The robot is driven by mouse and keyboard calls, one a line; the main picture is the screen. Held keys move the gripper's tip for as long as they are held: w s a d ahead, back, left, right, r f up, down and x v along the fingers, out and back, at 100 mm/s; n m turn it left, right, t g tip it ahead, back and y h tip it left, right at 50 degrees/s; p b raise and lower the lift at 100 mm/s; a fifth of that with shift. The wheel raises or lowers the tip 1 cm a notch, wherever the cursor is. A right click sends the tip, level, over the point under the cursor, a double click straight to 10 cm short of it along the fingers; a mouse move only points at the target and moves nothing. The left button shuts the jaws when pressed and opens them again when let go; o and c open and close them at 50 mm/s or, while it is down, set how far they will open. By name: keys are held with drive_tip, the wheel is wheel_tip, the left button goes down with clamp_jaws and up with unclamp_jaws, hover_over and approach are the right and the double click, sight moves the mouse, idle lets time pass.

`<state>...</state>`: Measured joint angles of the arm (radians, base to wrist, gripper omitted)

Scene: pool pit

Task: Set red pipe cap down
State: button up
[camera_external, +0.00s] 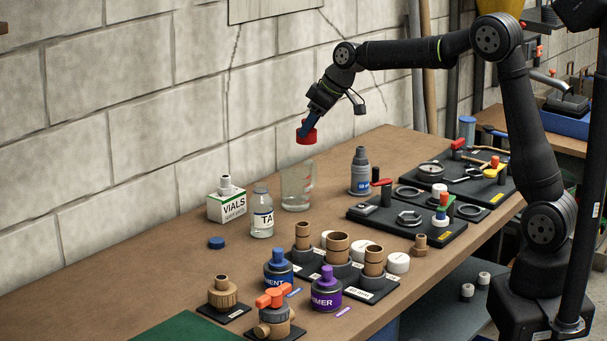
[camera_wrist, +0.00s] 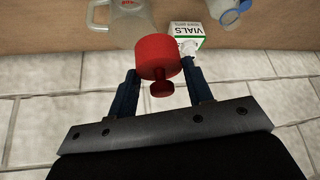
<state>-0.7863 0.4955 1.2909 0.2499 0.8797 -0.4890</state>
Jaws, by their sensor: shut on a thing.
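The red pipe cap (camera_external: 306,136) is held in the air by my gripper (camera_external: 307,124), which is shut on it. In the external view it hangs above and slightly behind the clear beaker (camera_external: 297,188), with a clear gap below it. In the wrist view the red pipe cap (camera_wrist: 157,60) sits between the blue fingers of my gripper (camera_wrist: 160,88), its round knob toward the palm. The wrist view also shows the beaker (camera_wrist: 122,18) beyond the cap; the cap hides part of it.
A VIALS box (camera_external: 228,205), a labelled bottle (camera_external: 262,215) and a blue cap (camera_external: 216,243) stand left of the beaker. A grey bottle (camera_external: 361,172) stands to its right. Pipe stubs and purple (camera_external: 326,290) and blue containers crowd the front. The bench's left part is clear.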

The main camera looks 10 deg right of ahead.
drive_tip(key=s+d+f+m+t, duration=0.15)
drive_tip(key=s+d, duration=0.25)
drive_tip(key=d, duration=0.7)
drive_tip(key=s+d+f+m+g, duration=0.1)
drive_tip(key=s+d+f, duration=0.25)
drive_tip(key=d, duration=0.75)
drive_tip(key=shift+t+h, duration=0.25)
drive_tip(key=shift+h, duration=0.05)
drive_tip(key=s+a+f, duration=0.1)
drive_tip(key=a+f, duration=0.2)
drive_tip(key=s+a+f, duration=0.1)
drive_tip(key=a+f, duration=0.3)
drive_tip(key=s+a+f, duration=0.1)
drive_tip(key=a+f, duration=0.3)
drive_tip(key=shift+s, duration=0.25)
drive_tip(key=shift+a+f, duration=0.1)
drive_tip(key=shift+f, duration=1.9)
drive_tip(key=o, duration=0.5)
drive_tip(key=shift+f, duration=0.15)
drive_tip(key=shift+o, duration=0.9)
